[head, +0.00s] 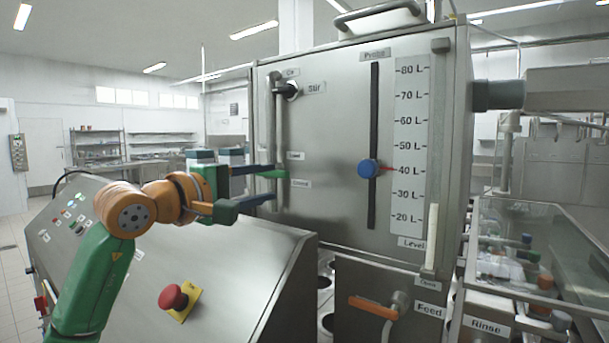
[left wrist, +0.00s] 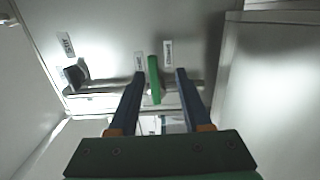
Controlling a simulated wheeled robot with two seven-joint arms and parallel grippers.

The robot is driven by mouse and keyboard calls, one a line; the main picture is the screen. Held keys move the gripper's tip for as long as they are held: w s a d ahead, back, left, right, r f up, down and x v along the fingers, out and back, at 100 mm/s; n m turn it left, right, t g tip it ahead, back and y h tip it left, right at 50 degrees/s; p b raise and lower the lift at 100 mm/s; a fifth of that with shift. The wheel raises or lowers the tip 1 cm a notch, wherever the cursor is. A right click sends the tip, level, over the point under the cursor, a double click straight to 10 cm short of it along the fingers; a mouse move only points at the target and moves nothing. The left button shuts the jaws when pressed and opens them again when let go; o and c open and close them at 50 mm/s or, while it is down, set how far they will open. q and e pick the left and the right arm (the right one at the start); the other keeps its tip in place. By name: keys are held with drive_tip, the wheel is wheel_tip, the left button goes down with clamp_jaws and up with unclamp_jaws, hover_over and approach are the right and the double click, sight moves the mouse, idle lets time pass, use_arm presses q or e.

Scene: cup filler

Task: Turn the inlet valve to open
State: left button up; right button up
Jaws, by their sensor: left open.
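The green valve handle (head: 270,174) is on the thin vertical pipe (head: 277,115) at the left of the steel tank front, beside two small labels too blurred to read surely. My left gripper (head: 272,183) is open, with its two blue fingers reaching to the pipe. In the left wrist view the green handle (left wrist: 154,82) lies between the open fingers of the left gripper (left wrist: 160,78), closer to the left finger and seemingly not clamped. Whether either finger touches it I cannot tell. My right gripper is not in view.
The sloped control panel (head: 225,275) with a red emergency button (head: 173,297) is below my left arm. A blue level knob (head: 368,168) sits on the tank front with its pointer near 40 L. An orange feed lever (head: 374,308) is lower right.

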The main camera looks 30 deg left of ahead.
sight(277, 174)
use_arm(q)
drive_tip(key=shift+w+a+r+y+p, duration=0.15)
drive_tip(key=shift+w+p, duration=0.15)
drive_tip(key=shift+w, duration=0.25)
drive_tip(key=shift+w+a+r+y+p, duration=0.15)
drive_tip(key=shift+w+p, duration=0.15)
drive_tip(key=shift+w, duration=0.2)
drive_tip(key=w, duration=0.1)
drive_tip(key=w+p, duration=0.2)
drive_tip(key=shift+d+r, duration=0.2)
drive_tip(key=shift+d, duration=0.1)
drive_tip(key=shift+w+f, duration=0.15)
drive_tip(key=shift+w, duration=0.15)
drive_tip(key=shift+s, duration=0.3)
clamp_jaws()
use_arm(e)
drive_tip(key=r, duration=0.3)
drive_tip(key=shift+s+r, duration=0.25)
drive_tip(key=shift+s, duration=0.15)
